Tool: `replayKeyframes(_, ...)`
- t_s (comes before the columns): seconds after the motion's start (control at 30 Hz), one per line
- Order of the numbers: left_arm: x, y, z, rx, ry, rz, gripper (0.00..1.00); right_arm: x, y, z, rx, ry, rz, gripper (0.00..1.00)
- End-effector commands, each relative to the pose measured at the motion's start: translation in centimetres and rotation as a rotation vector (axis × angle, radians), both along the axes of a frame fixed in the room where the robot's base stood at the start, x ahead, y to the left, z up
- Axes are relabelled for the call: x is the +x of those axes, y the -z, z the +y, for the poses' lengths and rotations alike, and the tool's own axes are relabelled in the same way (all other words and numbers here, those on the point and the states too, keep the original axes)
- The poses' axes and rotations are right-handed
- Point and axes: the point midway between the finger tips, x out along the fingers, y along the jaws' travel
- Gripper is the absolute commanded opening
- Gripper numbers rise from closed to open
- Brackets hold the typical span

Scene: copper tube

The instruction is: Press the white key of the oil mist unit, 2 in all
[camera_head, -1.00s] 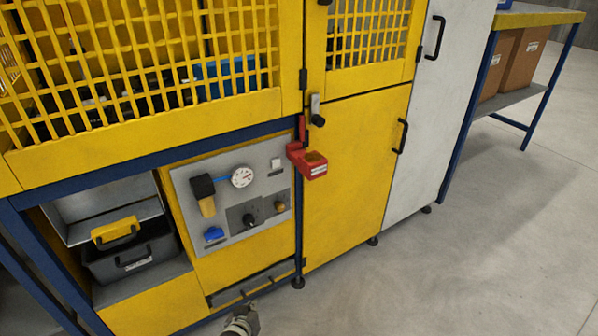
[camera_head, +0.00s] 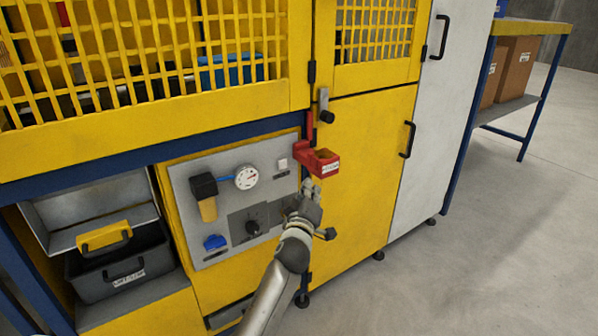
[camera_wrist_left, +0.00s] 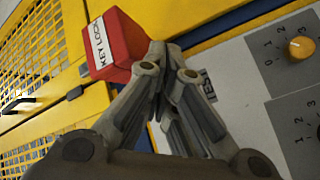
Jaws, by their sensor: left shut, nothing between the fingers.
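The oil mist unit is a grey panel (camera_head: 210,228) on the yellow machine front. Its small white key (camera_head: 283,164) is at the panel's upper right, beside the round gauge. My left gripper (camera_head: 309,186) is shut and empty, below and right of the white key and just under the red box. In the left wrist view its closed fingers (camera_wrist_left: 160,52) point between the red box and the grey panel. I cannot make out the white key there; the fingers may hide it. Contact with the panel cannot be told. My right gripper is not in view.
The red box (camera_head: 318,162) juts out right of the panel, close to the fingers; it also shows in the left wrist view (camera_wrist_left: 122,38). A black dial (camera_head: 253,228) and a blue knob (camera_head: 214,243) sit lower on the panel. Open floor lies right.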

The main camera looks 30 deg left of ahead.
Motion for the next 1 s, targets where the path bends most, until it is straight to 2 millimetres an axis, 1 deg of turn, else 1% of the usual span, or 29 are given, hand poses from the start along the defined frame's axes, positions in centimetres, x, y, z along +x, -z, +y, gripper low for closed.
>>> replayKeyframes(0.1, 0.0, -0.4, 0.2, -0.005, -0.004, -0.012, 0.0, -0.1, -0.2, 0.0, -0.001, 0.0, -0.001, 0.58)
replayKeyframes(0.37, 0.0, -0.4, 0.1, -0.005, -0.003, -0.011, 0.0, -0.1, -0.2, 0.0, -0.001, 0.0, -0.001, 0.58)
replayKeyframes(0.53, 0.3, -0.5, 0.8, 0.0, -0.003, -0.011, 0.0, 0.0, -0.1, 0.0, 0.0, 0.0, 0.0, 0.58)
replayKeyframes(0.67, 0.8, -0.5, 2.2, 0.002, -0.003, -0.011, 0.0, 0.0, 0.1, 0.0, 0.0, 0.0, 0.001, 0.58)
replayKeyframes(0.9, 2.2, -0.4, 5.4, 0.001, -0.003, -0.009, 0.0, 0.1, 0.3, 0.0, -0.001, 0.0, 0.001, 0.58)
replayKeyframes(1.0, 2.7, -0.4, 6.5, -0.003, -0.003, -0.01, 0.0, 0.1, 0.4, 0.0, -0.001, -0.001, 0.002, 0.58)
